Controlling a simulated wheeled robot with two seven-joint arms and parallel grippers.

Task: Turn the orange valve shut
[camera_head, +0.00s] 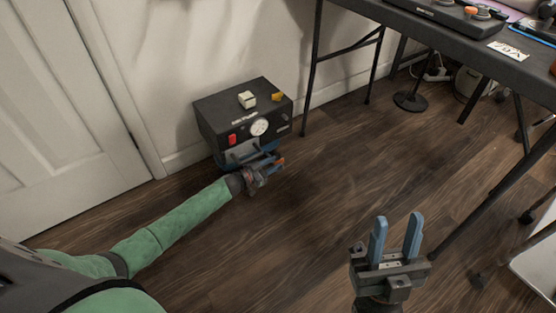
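A black box unit (215,112) stands on the floor against the wall, with a round white gauge and a red switch on its front.
A yellow-orange knob (278,97) and a cream block (247,99) sit on top of the unit. A dark table (470,50) with thin black legs stands at the upper right. A white door (60,110) is at left. The wooden floor between is clear.

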